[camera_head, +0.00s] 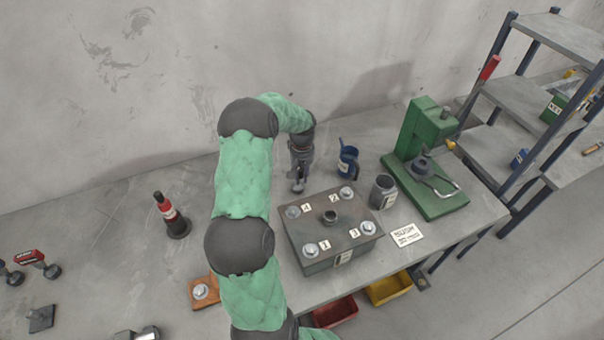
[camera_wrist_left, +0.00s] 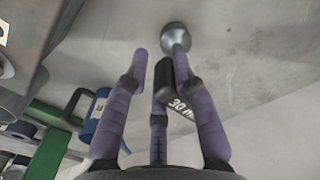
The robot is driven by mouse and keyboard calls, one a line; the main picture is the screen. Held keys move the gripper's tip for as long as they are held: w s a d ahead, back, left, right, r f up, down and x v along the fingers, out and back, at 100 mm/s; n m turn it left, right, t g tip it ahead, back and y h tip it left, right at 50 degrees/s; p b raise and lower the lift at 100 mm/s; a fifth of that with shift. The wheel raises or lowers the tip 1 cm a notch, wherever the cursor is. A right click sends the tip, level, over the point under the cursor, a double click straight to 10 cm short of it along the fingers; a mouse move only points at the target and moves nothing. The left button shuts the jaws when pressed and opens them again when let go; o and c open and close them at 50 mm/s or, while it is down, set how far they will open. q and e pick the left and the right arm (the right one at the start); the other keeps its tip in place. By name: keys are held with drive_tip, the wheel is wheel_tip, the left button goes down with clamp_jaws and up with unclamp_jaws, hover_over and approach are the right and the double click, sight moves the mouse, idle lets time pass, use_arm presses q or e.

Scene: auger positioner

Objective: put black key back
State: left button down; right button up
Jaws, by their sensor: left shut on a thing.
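My left gripper (camera_head: 298,184) points down over the bench, just behind the grey block with numbered bolts (camera_head: 332,196). It is shut on the black key. In the left wrist view, the fingers of the left gripper (camera_wrist_left: 160,62) close around the black key (camera_wrist_left: 165,82), which bears white lettering starting with "30". A round metal end (camera_wrist_left: 175,38) shows beyond the fingertips. In the head view the key is mostly hidden by the gripper. My right gripper is not in view.
A blue mug-like container (camera_head: 347,160) and a grey can (camera_head: 383,191) stand right of the gripper. A green press (camera_head: 424,135) stands farther right. A red-and-black tool (camera_head: 171,213) stands on the left. The bench between it and my arm is mostly clear.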

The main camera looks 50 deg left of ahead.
use_arm(q)
drive_tip(key=c, duration=1)
unclamp_jaws()
drive_tip(key=shift+f, duration=0.15)
wheel_tip(320, 180, up, 12)
drive_tip(key=shift+r+p, duration=0.2)
drive_tip(key=shift+p, duration=0.1)
drive_tip(key=shift+f, duration=0.1)
